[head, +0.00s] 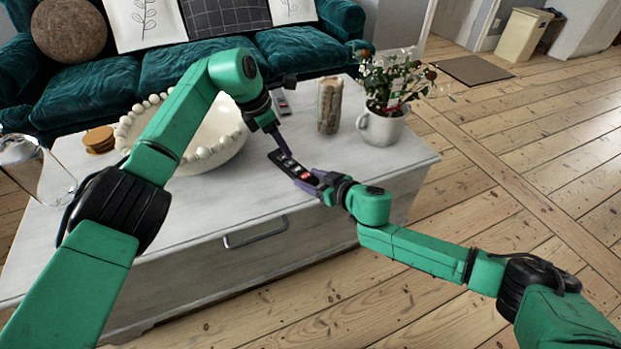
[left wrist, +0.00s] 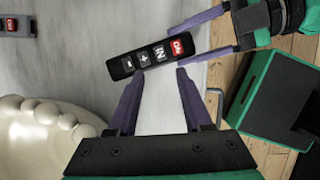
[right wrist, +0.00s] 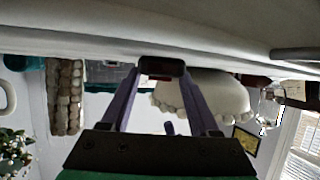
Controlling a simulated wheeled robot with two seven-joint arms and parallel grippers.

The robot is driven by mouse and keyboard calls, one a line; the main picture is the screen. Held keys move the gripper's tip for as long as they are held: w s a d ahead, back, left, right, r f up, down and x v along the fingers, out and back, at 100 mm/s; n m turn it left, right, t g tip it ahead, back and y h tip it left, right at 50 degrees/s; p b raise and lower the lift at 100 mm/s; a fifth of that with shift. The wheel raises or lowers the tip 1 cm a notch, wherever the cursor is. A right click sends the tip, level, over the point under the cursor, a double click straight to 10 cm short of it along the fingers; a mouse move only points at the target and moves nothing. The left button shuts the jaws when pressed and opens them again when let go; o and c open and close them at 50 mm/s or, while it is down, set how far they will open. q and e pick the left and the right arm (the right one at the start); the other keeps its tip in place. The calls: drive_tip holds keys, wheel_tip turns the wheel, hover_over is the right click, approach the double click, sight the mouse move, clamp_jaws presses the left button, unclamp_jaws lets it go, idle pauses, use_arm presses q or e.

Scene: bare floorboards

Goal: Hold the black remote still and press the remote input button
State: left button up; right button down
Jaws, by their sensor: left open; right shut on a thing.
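The black remote (head: 288,167) is above the white table near its front edge. In the left wrist view the remote (left wrist: 138,60) shows minus, plus, IN and a red ON button in a row. My right gripper (head: 319,182) is shut on its red-button end; in the right wrist view the remote's dark end (right wrist: 162,67) sits between the fingertips. My left gripper (head: 284,150) is open just over the remote's face. In the left wrist view its fingertips (left wrist: 159,72) straddle the plus and IN buttons along the near edge. I cannot tell whether they touch.
A second, grey remote (head: 281,102) lies farther back on the table (head: 235,210). A beaded white bowl (head: 215,158), a stone-like cylinder (head: 329,106) and a potted plant (head: 382,125) stand around. Brown coasters (head: 98,139) lie left. A teal sofa (head: 180,65) is behind.

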use_arm(q)
clamp_jaws()
idle(1.9)
